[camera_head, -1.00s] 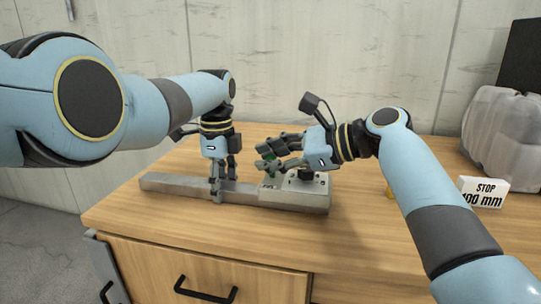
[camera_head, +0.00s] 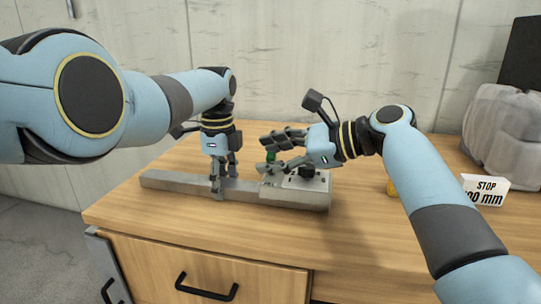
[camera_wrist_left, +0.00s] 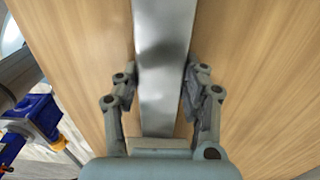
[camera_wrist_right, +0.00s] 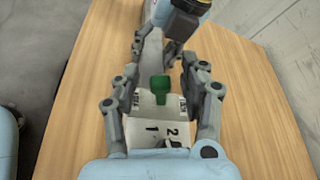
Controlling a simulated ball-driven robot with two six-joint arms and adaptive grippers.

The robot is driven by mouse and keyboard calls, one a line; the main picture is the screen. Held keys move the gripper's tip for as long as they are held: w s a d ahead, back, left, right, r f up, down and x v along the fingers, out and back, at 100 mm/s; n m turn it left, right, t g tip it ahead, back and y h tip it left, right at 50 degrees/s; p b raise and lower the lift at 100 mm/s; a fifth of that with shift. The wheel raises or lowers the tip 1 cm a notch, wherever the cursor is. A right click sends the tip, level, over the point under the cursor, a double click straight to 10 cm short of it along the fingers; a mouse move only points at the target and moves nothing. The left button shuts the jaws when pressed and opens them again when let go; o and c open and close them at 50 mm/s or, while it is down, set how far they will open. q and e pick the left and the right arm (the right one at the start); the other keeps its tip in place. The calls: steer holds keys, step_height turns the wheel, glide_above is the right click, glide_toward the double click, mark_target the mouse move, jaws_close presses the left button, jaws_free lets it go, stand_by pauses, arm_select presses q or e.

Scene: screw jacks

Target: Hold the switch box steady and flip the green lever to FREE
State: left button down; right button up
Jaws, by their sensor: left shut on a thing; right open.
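The switch box (camera_head: 312,190) is a grey box at the right end of a long metal bar (camera_head: 165,182) on the wooden bench. My left gripper (camera_head: 223,186) is shut on the bar, left of the box; the left wrist view shows its fingers on both sides of the bar (camera_wrist_left: 160,110). The green lever (camera_head: 271,156) stands on the box's left part. My right gripper (camera_head: 268,152) is open around it; in the right wrist view the lever (camera_wrist_right: 161,86) stands between the apart fingers.
A black knob (camera_head: 306,171) is on the box's top. A white sign (camera_head: 485,189) reading STOP 100 mm and a translucent grey container (camera_head: 503,135) stand at the right. A yellow object (camera_head: 391,188) is partly behind my right arm. The bench front is clear.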

steer(key=v, duration=1.1)
steer(key=shift+s+d+r, duration=0.1)
steer(key=shift+d, duration=0.15)
arm_select(q)
steer(key=c, duration=0.6)
jaws_free()
steer(key=shift+c, duration=0.2)
